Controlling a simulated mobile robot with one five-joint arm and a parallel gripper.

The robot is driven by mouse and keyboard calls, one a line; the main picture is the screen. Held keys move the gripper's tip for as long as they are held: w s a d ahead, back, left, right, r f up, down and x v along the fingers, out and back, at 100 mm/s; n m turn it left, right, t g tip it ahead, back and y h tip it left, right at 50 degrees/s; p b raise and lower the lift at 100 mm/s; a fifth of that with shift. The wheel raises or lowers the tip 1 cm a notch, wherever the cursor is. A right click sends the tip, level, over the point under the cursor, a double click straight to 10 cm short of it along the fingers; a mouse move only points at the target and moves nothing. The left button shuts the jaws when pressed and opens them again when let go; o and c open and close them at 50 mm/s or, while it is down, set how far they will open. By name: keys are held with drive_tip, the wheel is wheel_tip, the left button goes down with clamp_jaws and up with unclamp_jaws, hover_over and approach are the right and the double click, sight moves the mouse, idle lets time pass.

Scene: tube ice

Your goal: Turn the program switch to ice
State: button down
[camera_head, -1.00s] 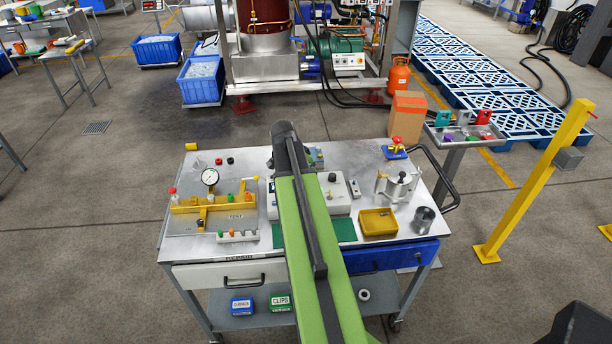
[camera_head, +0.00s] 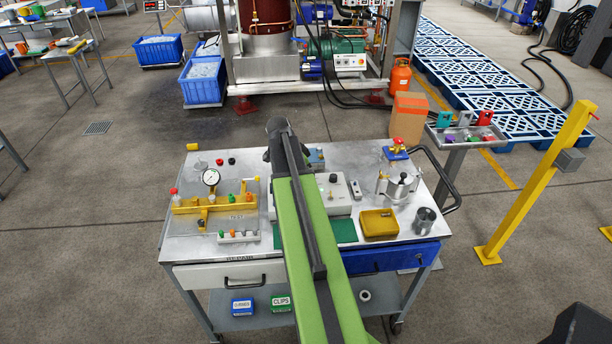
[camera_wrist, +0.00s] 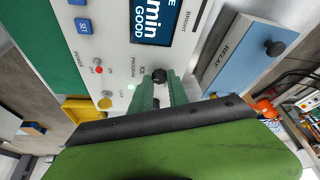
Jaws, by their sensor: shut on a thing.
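The white control box (camera_head: 343,205) stands on the metal cart, partly hidden behind my arm. In the wrist view its face (camera_wrist: 110,45) carries a lit display (camera_wrist: 153,18) ending in "min GOOD". The program switch (camera_wrist: 159,75) is a small dark knob beside the word PROGRAM. My gripper (camera_wrist: 161,84) has its green fingers around this knob and is shut on it. The knob's pointer and the small marks around it are too small or covered to read. In the head view my arm hides the fingers.
A red-tipped toggle (camera_wrist: 99,70) and a green lamp (camera_wrist: 131,87) sit close to the switch. A blue-topped box marked RELAY (camera_wrist: 240,58) with a black knob stands beside the panel. A yellow tray (camera_head: 379,224) and a metal pot (camera_head: 398,187) are to the right.

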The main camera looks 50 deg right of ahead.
drive_tip(key=c, duration=1.3)
unclamp_jaws()
drive_tip(key=shift+o, duration=0.2)
drive_tip(key=p+v, duration=1.6)
drive_tip(key=v, duration=0.1)
drive_tip(key=shift+a+r, duration=0.15)
drive_tip(key=shift+r, duration=0.05)
drive_tip(key=shift+w, duration=0.1)
